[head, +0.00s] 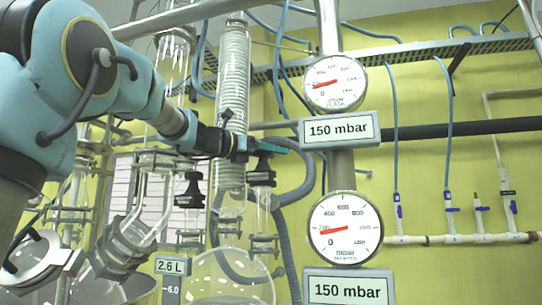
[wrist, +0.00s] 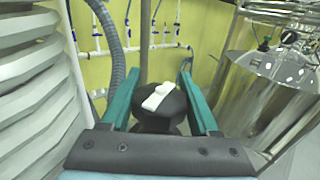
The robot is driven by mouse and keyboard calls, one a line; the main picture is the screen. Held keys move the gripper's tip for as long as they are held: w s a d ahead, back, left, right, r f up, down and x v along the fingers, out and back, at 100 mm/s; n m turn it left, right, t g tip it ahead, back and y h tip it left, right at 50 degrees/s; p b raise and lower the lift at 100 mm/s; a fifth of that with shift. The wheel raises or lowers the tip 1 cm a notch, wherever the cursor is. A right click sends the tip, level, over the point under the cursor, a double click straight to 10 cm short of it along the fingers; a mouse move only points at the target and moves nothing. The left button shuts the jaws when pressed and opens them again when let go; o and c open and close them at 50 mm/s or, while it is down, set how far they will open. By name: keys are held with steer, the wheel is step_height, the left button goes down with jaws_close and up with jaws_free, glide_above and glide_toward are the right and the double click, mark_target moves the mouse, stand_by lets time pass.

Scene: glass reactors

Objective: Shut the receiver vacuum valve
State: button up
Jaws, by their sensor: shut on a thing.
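A black valve knob (wrist: 160,115) with a white pointer bar on top sits between the two teal fingers of my gripper (wrist: 158,76) in the wrist view. The pointer runs slantwise, from lower left to upper right. In the head view my gripper (head: 268,147) reaches in from the left and is shut on the top of this black valve (head: 262,178), which stands on a glass neck. Its fingers partly hide the knob top there. No label naming the valve is readable.
A second black valve (head: 190,196) stands to the left. The upper gauge (head: 335,83) and lower gauge (head: 345,228) have displays reading 150 mbar. A coiled glass condenser (head: 233,90) rises behind my gripper. A grey hose (wrist: 112,55) and a shiny metal vessel (wrist: 270,90) flank it.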

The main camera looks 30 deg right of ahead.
steer(key=shift+s+f+m+g, duration=0.1)
steer(key=shift+m+g, duration=0.3)
steer(key=shift+g, duration=0.2)
steer(key=o, duration=1.1)
steer(key=shift+n+t, duration=0.3)
steer(key=shift+t, duration=0.2)
